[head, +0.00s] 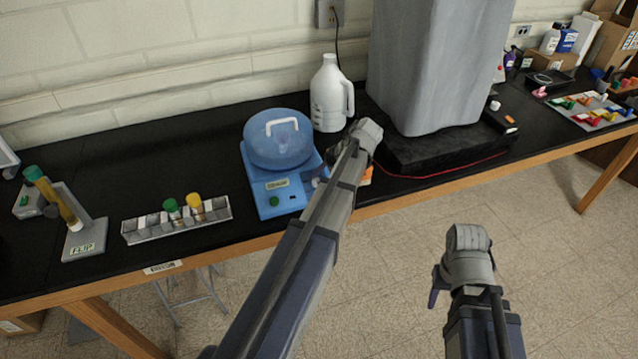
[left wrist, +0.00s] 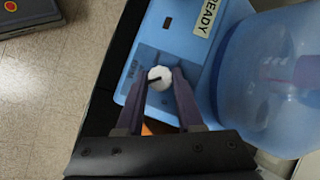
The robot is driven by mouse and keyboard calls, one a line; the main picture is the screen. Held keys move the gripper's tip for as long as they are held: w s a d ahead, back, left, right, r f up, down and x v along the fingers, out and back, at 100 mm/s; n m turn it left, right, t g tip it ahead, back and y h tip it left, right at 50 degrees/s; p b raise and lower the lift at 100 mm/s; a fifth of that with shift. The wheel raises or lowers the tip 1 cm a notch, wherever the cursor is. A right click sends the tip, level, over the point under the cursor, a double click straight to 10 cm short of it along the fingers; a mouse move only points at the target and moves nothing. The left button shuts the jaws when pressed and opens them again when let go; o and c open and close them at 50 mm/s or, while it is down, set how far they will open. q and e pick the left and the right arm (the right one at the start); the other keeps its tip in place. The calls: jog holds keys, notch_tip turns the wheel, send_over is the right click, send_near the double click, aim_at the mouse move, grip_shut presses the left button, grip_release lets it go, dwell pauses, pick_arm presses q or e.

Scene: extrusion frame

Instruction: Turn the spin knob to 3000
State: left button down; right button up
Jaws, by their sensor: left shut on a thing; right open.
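The blue centrifuge (head: 262,184) stands on the black bench with its clear blue domed lid down. Its white spin knob (left wrist: 159,78) sits on the front panel in the left wrist view, with a short dark mark on its face. The small print beside it is too blurred to read. My left gripper (left wrist: 162,80) is shut on the knob, one finger on either side. In the head view my left arm hides its fingertips and most of that panel side. My right gripper (head: 466,245) is open and empty, over the floor in front of the bench.
A white jug (head: 330,95) stands just behind the centrifuge. A tube rack (head: 145,229) with green- and yellow-capped tubes is to its left, and a tilted tube stand (head: 88,240) is farther left. A large grey covered object (head: 435,60) is at right.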

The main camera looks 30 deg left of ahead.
pick_arm(q)
jog(key=m+y+b, duration=0.2)
jog(key=m, duration=0.1)
jog(key=m+t+b, duration=0.1)
jog(key=m, duration=0.1)
jog(key=shift+s+d+f+y, duration=0.2)
jog(key=shift+d+f+y, duration=0.1)
jog(key=shift+y, duration=0.1)
jog(key=m+t+y+b, duration=0.1)
jog(key=m, duration=0.2)
jog(key=m+t+y+b, duration=0.1)
jog(key=m+b, duration=0.1)
jog(key=m, duration=0.1)
jog(key=shift+s+f, duration=0.1)
jog(key=shift+s, duration=0.1)
jog(key=m+t+b, duration=0.1)
jog(key=m+t, duration=0.2)
jog(key=m, duration=0.2)
jog(key=shift+s+y+b, duration=0.1)
jog(key=shift+y+b, duration=0.2)
jog(key=shift+b, duration=0.1)
jog(key=m+t, duration=0.1)
jog(key=m, duration=0.1)
jog(key=m+t+b, duration=0.1)
jog(key=m, duration=0.1)
jog(key=shift+a+m+t, duration=0.1)
jog(key=shift+m+t, duration=0.2)
jog(key=shift+m+h, duration=0.4)
